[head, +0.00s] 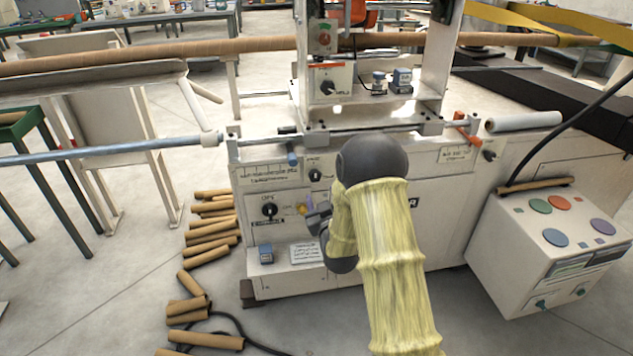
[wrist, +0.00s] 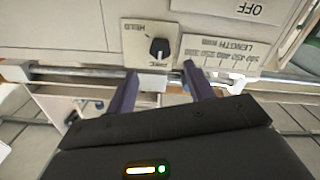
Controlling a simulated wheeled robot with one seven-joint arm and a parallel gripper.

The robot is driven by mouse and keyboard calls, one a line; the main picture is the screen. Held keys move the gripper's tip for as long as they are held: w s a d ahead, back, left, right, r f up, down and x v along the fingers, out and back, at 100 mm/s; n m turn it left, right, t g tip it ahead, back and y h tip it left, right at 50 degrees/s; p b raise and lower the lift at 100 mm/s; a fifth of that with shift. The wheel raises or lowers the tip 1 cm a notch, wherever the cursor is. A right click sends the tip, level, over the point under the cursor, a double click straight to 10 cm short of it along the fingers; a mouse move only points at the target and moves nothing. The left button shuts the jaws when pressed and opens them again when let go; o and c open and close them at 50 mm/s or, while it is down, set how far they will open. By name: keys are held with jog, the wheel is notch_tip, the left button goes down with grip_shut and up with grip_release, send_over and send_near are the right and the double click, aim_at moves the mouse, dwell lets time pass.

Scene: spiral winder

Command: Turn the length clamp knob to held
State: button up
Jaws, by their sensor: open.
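The length clamp knob (wrist: 158,47) is a black knob on a pale plate, seen upside down in the wrist view beside the LENGTH scale (wrist: 222,52). HELD is printed at the plate's upper left in that view, and a second word, apparently FREE, below the knob. Its white mark seems to point toward that lower word. In the head view the knob (head: 315,175) is on the front panel. My gripper (wrist: 160,72) is open and empty, its two purple fingers apart on either side below the knob, not touching it. In the head view my gripper (head: 312,212) is below the knob, partly hidden.
Another black knob (head: 269,210) sits lower left on the panel. A steel rail (wrist: 85,72) crosses the wrist view just below the knob plate. Cardboard tubes (head: 210,238) lie on the floor at left. A control box (head: 545,245) stands at right.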

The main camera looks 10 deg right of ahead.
aim_at(316, 178)
jog(key=w, duration=0.8)
jog(key=shift+w+b, duration=0.2)
jog(key=shift+b, duration=0.1)
jog(key=c, duration=1)
